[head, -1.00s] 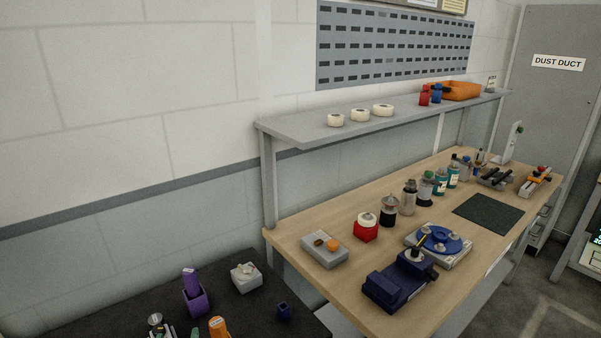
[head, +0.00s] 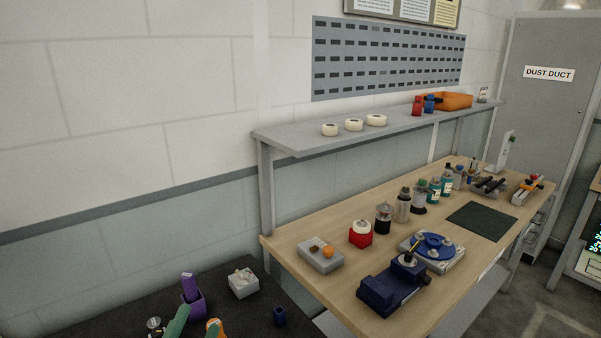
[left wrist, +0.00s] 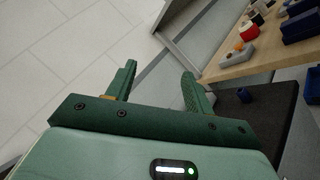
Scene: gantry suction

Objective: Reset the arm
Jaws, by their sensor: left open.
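My left gripper (left wrist: 159,72) is open in the left wrist view, with its two green fingers spread wide and nothing between them. Past the fingertips are the pale wall and the edge of the workbench. In the head view only a green part of it (head: 179,321) shows at the bottom edge, over the black surface (head: 110,318), beside a purple holder and an orange item. The rest of my left arm is below the frame. My right gripper is in neither view.
A wooden workbench (head: 290,250) with fixtures and bottles stands right, under a grey shelf (head: 300,140). The wall area left is clear.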

